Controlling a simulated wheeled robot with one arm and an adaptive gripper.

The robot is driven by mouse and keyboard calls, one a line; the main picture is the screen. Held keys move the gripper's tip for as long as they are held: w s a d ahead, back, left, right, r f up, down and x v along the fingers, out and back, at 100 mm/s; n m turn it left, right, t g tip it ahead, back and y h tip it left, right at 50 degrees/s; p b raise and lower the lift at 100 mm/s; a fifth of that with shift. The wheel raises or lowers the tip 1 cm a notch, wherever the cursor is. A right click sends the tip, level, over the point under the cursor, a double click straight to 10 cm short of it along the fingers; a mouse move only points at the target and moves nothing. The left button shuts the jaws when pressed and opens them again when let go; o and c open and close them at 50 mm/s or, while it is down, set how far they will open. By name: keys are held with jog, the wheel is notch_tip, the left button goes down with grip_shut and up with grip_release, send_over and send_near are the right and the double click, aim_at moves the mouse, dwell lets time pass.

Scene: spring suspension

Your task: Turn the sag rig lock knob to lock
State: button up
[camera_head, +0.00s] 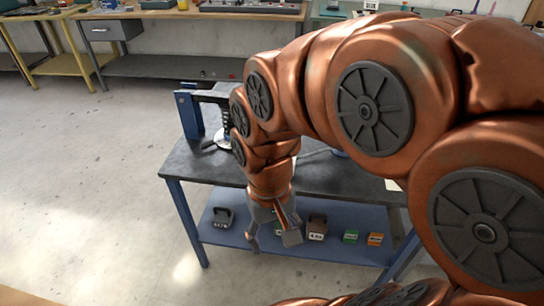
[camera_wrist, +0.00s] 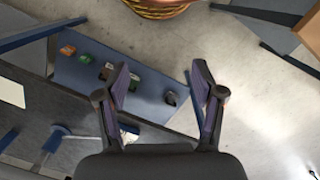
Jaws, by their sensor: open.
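The sag rig stands on the dark bench top (camera_head: 200,170), with a blue upright (camera_head: 189,117) and a coil spring (camera_head: 228,128) over a pale round base. My arm covers its right part. I cannot make out the lock knob in either view. My gripper (camera_head: 271,232) hangs in front of the bench's front edge, pointing down, open and empty. In the wrist view my gripper (camera_wrist: 161,72) has its two fingers wide apart over the floor and lower shelf, with nothing between them. A blue bar-shaped part (camera_wrist: 57,138) shows at lower left there; I cannot tell what it belongs to.
The blue lower shelf (camera_head: 265,240) holds a dark weight (camera_head: 222,218), a brown block (camera_head: 317,227), a green box (camera_head: 350,236) and an orange box (camera_head: 375,239). A wooden workbench (camera_head: 80,55) stands behind left. The floor at left is clear.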

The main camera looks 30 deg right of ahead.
jog(key=w+d+m, duration=0.3)
jog(key=w+m, duration=0.1)
jog(key=w, duration=0.7)
jog(key=w+d+f+m, duration=0.2)
jog(key=w+d+m, duration=0.2)
jog(key=w+d, duration=0.2)
jog(key=w+d+f+m+t, duration=0.1)
jog(key=w+d+f+m, duration=0.2)
jog(key=w+d, duration=0.4)
jog(key=w+d+f+m, duration=0.3)
jog(key=w+d+m, duration=0.3)
jog(key=w, duration=0.2)
jog(key=shift+w+d+f+t, duration=0.1)
jog(key=shift+d+f+t, duration=0.1)
jog(key=shift+d+t, duration=0.15)
jog(key=shift+w+d+f+m, duration=0.15)
jog(key=shift+d+f+m, duration=0.15)
jog(key=shift+d, duration=0.15)
jog(key=shift+f+p, duration=1.15)
jog(key=shift+f, duration=2.6)
jog(key=c, duration=1.1)
jog(key=shift+c, duration=0.2)
